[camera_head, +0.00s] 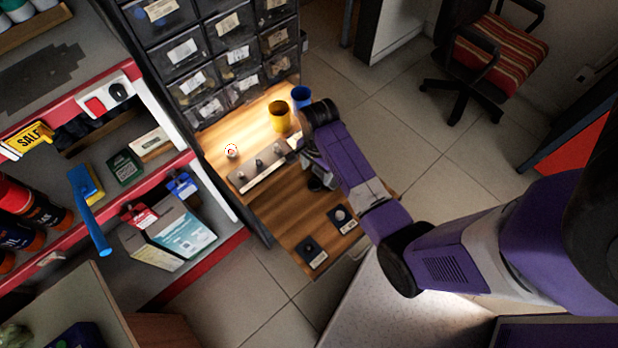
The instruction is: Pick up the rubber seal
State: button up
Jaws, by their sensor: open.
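I cannot tell for sure which small part is the rubber seal. A small round white piece with a reddish middle (231,151) lies at the left of the wooden table (290,205). Two dark square cards, one lower (311,252) and one higher (341,218), each carry a small round part near the table's front. My gripper (318,182) is open above the table, right of the strip, partly hidden by my purple arm. It appears apart from these parts.
A yellow cup (279,116) and a blue cup (301,96) stand at the back of the table. Drawer bins (225,55) rise behind its left side. A red-edged shelf (175,163) stands at left. Bare wood shows between strip and cards.

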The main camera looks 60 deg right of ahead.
aim_at(315, 185)
jog(key=shift+w+f, duration=0.2)
jog(key=shift+f, duration=3.75)
jog(key=c, duration=1.4)
jog(key=shift+r, duration=0.15)
